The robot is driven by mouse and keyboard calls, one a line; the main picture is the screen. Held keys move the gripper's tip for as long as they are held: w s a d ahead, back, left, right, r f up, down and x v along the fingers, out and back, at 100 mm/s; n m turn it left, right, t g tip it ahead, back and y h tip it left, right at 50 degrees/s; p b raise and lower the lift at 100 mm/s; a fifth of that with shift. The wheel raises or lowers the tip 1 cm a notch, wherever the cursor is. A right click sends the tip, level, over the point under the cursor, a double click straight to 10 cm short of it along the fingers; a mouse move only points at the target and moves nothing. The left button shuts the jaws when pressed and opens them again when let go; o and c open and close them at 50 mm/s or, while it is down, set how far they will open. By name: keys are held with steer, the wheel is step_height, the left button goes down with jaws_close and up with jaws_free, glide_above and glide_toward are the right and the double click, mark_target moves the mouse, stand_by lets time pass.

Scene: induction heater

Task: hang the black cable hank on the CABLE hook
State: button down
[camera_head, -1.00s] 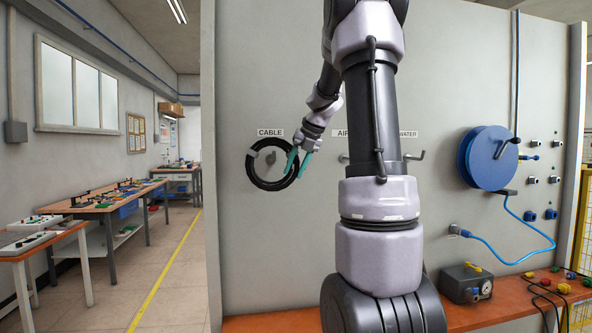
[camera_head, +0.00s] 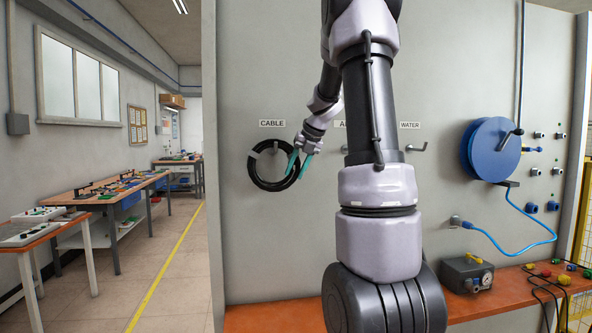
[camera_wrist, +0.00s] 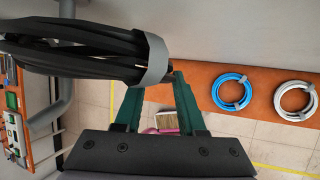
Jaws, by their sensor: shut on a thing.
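The black cable hank (camera_head: 253,180) is a ring with grey straps, upright against the grey panel under the CABLE label (camera_head: 272,124). My gripper (camera_head: 299,166) has its teal fingers shut on the hank's right side. In the wrist view, the hank (camera_wrist: 70,50) fills the upper left, just beyond my fingertips (camera_wrist: 155,85). A curved grey bar (camera_wrist: 65,90), apparently the CABLE hook, shows beside and below the hank there.
My arm partly hides the middle label. A bare hook (camera_head: 416,148) is under the WATER label (camera_head: 410,125). A blue reel (camera_head: 490,150) is at right.

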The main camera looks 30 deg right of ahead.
steer(key=shift+s+f, duration=0.1)
steer(key=shift+f, duration=0.1)
steer(key=shift+c, duration=2.1)
jaws_free()
steer(key=v, duration=1.1)
steer(key=shift+w, duration=0.2)
